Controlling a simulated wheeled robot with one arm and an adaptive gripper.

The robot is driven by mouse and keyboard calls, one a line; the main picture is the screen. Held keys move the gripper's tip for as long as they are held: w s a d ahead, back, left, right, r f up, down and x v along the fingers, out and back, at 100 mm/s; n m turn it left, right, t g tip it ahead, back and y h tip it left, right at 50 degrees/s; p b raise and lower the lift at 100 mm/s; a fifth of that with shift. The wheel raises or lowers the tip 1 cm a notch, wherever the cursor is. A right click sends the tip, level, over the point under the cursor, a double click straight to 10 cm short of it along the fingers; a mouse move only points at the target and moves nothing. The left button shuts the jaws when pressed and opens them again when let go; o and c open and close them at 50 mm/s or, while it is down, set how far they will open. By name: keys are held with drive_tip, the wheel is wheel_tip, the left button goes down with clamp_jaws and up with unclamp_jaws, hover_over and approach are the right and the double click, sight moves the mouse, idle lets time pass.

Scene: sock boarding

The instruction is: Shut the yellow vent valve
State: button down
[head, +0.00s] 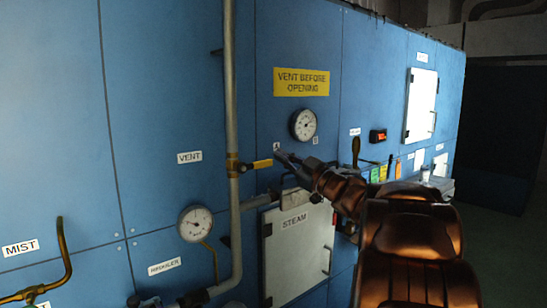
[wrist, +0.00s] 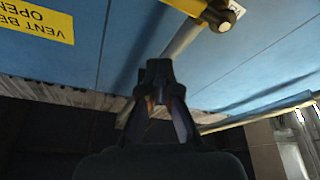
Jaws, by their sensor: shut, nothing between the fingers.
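The yellow vent valve has a brass body (head: 233,166) on a vertical grey pipe (head: 231,100), beside the VENT label (head: 190,157). Its yellow lever (head: 262,163) points right, nearly level and crosswise to the pipe. In the wrist view, the valve's lever (wrist: 187,6) and body (wrist: 221,17) show at the top edge, partly cut off. My gripper (head: 280,154) is shut and empty, with its tips close to the lever's right end. I cannot tell whether they touch it. In the wrist view the gripper's tips (wrist: 159,70) appear below the valve.
The blue cabinet wall carries a yellow VENT BEFORE OPENING sign (head: 301,82), a round gauge (head: 303,124) above my gripper and a lower gauge (head: 195,223). A white STEAM door (head: 297,250) is below.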

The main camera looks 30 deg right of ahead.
drive_tip(key=shift+a+b+v, duration=0.15)
drive_tip(key=shift+b+v, duration=0.05)
drive_tip(key=shift+v, duration=0.65)
drive_tip(key=shift+a+b+v, duration=0.15)
drive_tip(key=shift+v, duration=0.65)
